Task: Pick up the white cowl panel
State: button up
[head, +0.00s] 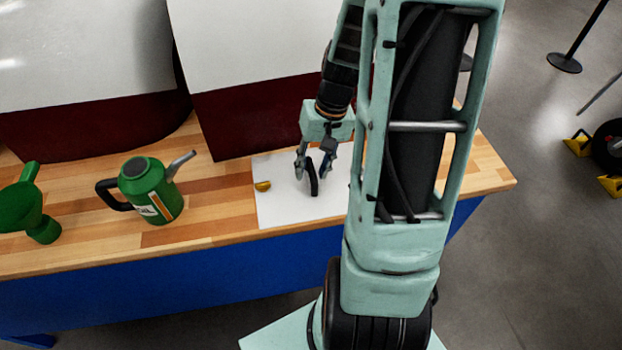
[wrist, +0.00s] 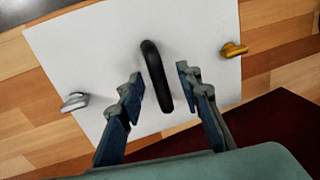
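The white cowl panel (head: 275,208) lies flat on the wooden bench; its bare surface also shows in the wrist view (wrist: 90,50). A black arched handle (wrist: 155,75) stands up from its middle, and it shows in the head view (head: 313,180). My gripper (head: 312,170) is open above the panel, with one finger on each side of the handle. In the wrist view the fingertips (wrist: 160,82) show gaps to the handle on both sides. Part of the panel's right side is hidden by my arm in the head view.
A yellow latch (wrist: 234,49) and a silver latch (wrist: 74,101) sit at opposite panel edges. A green oil can (head: 150,190) and a green funnel (head: 25,205) stand left on the bench (head: 215,215). Large white-and-maroon bodies (head: 265,110) stand behind the panel.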

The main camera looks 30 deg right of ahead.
jog(key=shift+f, duration=0.7)
grip_shut()
